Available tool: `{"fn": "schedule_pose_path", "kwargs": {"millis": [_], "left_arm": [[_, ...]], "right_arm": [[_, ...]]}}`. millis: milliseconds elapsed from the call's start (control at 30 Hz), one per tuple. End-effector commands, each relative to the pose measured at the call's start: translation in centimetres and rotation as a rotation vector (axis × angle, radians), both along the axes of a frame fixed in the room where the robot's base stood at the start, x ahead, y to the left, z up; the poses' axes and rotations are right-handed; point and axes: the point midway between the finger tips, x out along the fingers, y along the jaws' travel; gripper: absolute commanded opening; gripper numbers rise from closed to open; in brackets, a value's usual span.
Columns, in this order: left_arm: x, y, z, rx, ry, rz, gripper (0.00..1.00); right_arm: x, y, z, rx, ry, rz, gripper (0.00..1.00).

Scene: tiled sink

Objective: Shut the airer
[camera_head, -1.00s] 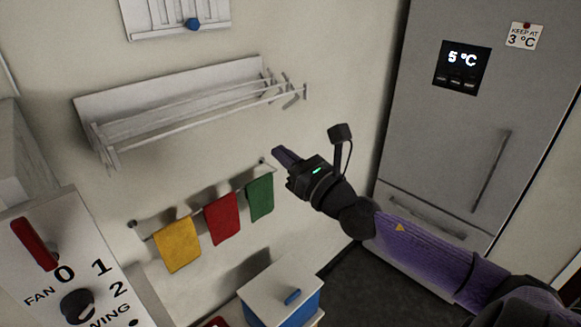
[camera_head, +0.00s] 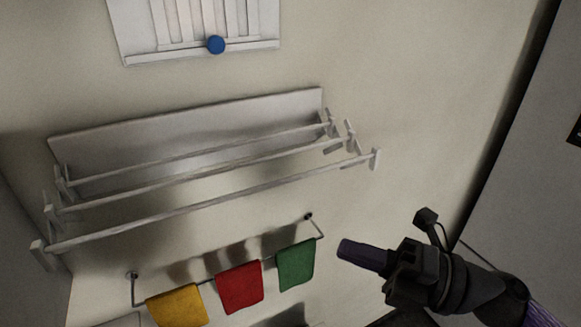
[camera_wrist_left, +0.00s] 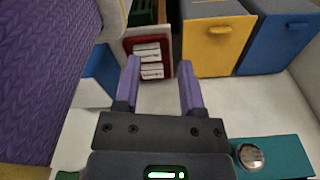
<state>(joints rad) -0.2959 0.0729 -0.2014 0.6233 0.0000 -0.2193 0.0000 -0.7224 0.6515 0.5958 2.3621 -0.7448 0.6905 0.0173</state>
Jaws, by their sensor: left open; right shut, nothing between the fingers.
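The airer (camera_head: 190,124), a pale wall rack with a flat back board and several long bars, is on the wall in the head view. Its bars stand out from the board in steps, joined by short folding links at both ends; the front bar (camera_head: 215,202) is farthest out. My right gripper (camera_head: 342,250) is shut and empty, below and right of the airer's right end, apart from it. My left gripper (camera_wrist_left: 158,85) shows only in the left wrist view, open and empty above a pale surface. The airer does not show there.
Below the airer, a rail holds yellow, red (camera_head: 239,287) and green cloths. Above it is a white slatted panel with a blue knob (camera_head: 215,45). A grey fridge stands at right. The left wrist view shows yellow (camera_wrist_left: 215,45) and blue boxes and a round metal object (camera_wrist_left: 250,156).

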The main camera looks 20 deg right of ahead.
Motion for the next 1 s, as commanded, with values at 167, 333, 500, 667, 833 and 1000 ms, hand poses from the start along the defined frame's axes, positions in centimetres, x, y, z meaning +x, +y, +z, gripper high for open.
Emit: {"fn": "schedule_pose_path", "kwargs": {"millis": [167,333,500,667,833,1000], "left_arm": [[-0.2,0.2,0.8,0.004,0.004,-0.002,0.51],[-0.7,0.9,2.4,0.015,0.015,-0.003,0.51],[-0.5,0.8,4.6,0.014,0.01,-0.002,0.51],[-0.3,0.4,5.7,0.009,0.007,0.0,0.51],[-0.3,0.4,6.1,0.008,0.007,0.0,0.51],[-0.3,0.3,6.1,0.006,0.006,0.001,0.51]], "right_arm": [[0.7,1.3,0.5,0.017,0.015,0.02,0.0],[3.2,3.9,1.3,0.013,0.012,0.019,0.0],[5.8,6.6,2.1,0.016,0.01,0.013,0.0],[8.3,7.5,2.2,0.012,0.011,0.012,0.0],[10.0,7.5,2.3,0.013,0.013,0.013,0.0],[10.4,7.6,2.2,0.013,0.014,0.014,0.0]]}}
